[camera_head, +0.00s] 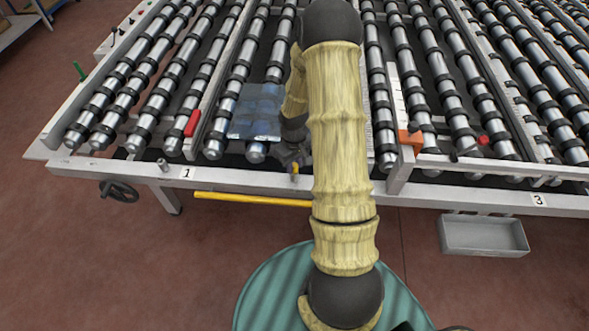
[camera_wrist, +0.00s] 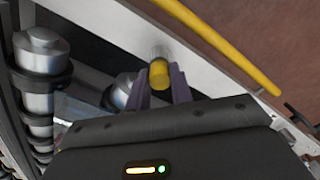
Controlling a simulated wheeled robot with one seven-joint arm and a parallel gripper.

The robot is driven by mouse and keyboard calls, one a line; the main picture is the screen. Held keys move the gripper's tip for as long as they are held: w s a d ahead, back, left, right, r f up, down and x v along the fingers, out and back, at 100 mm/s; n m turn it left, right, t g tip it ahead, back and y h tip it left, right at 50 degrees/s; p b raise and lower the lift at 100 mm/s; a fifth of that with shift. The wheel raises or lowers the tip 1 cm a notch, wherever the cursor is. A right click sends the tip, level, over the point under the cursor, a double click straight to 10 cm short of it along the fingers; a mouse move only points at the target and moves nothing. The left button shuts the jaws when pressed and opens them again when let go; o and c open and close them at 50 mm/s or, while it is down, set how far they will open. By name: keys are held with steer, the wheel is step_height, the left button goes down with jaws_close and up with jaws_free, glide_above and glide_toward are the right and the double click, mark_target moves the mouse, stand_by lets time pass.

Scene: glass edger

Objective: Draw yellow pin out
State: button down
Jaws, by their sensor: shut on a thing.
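The yellow pin (camera_wrist: 159,74) shows in the wrist view as a short yellow cylinder with a paler collar at its far end, against the pale front rail. My gripper (camera_wrist: 161,88) is shut on the pin, with a dark finger on each side of it. In the head view my gripper (camera_head: 293,160) is at the rail left of my arm, and a bit of the yellow pin (camera_head: 295,170) shows just below it. I cannot tell how deep the pin sits, as its far end is hidden.
A yellow bar (camera_head: 250,199) runs along below the front rail (camera_head: 240,180). A glass sheet (camera_head: 258,112) lies on the rollers left of my gripper. A red block (camera_head: 193,123), an orange block (camera_head: 411,141), a handwheel (camera_head: 119,191) and a grey tray (camera_head: 482,238) are farther off.

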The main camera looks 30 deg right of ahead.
steer(key=shift+r, duration=0.4)
stand_by(0.3)
steer(key=shift+r+p, duration=2.35)
steer(key=shift+r, duration=0.3)
step_height(320, 180, up, 4)
steer(key=p, duration=0.3)
